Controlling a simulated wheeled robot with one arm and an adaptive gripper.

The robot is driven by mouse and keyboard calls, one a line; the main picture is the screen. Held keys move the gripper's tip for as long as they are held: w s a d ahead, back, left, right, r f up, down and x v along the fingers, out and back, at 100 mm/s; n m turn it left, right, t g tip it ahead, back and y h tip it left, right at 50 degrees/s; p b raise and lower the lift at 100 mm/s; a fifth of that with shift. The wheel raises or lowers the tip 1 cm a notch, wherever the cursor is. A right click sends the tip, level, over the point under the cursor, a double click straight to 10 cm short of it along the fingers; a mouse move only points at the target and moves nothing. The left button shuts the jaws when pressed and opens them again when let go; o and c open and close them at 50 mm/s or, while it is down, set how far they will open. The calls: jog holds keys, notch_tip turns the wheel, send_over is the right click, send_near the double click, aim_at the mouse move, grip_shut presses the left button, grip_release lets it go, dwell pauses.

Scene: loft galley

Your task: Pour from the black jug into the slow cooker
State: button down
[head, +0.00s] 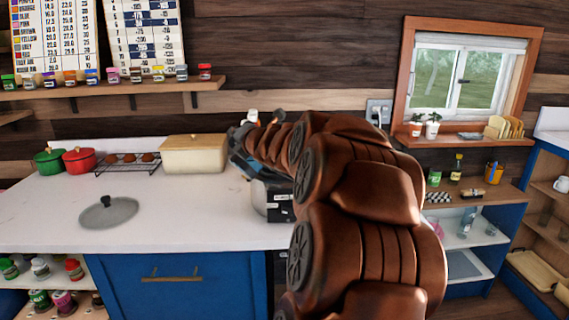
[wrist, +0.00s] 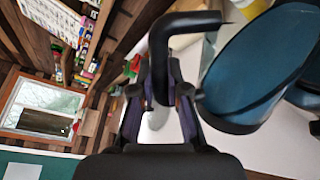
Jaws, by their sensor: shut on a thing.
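My gripper (wrist: 162,78) is shut on the black jug's handle (wrist: 160,48) in the wrist view. Beside the handle is a large tilted oval with a black rim and a blue-teal face (wrist: 262,62), which looks like part of the jug. In the head view my gripper (head: 242,146) is over the counter, with a dark bluish part of the jug (head: 238,166) just showing. The slow cooker (head: 280,205), with a dark front panel, stands below and is mostly hidden by my arm. I cannot see its opening or any flow. A round grey lid (head: 108,213) with a black knob lies on the counter.
A cream bread box (head: 194,156), a wire rack with brown items (head: 128,162), a red pot (head: 79,161) and a green pot (head: 48,162) line the back of the white counter (head: 190,222). The counter around the lid is clear. A window ledge is at right.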

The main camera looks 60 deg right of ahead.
jog(key=shift+s+d+r+m+p, duration=0.1)
jog(key=shift+d+r+m+p, duration=0.3)
jog(key=shift+p, duration=0.75)
jog(key=shift+a+r+p, duration=0.1)
jog(key=shift+r+p, duration=0.1)
jog(key=shift+p, duration=0.15)
jog(key=shift+s+d+r+p, duration=0.1)
jog(key=shift+d+r+p, duration=0.1)
jog(key=shift+p, duration=0.2)
jog(key=shift+a+r+p, duration=0.1)
jog(key=shift+p, duration=0.35)
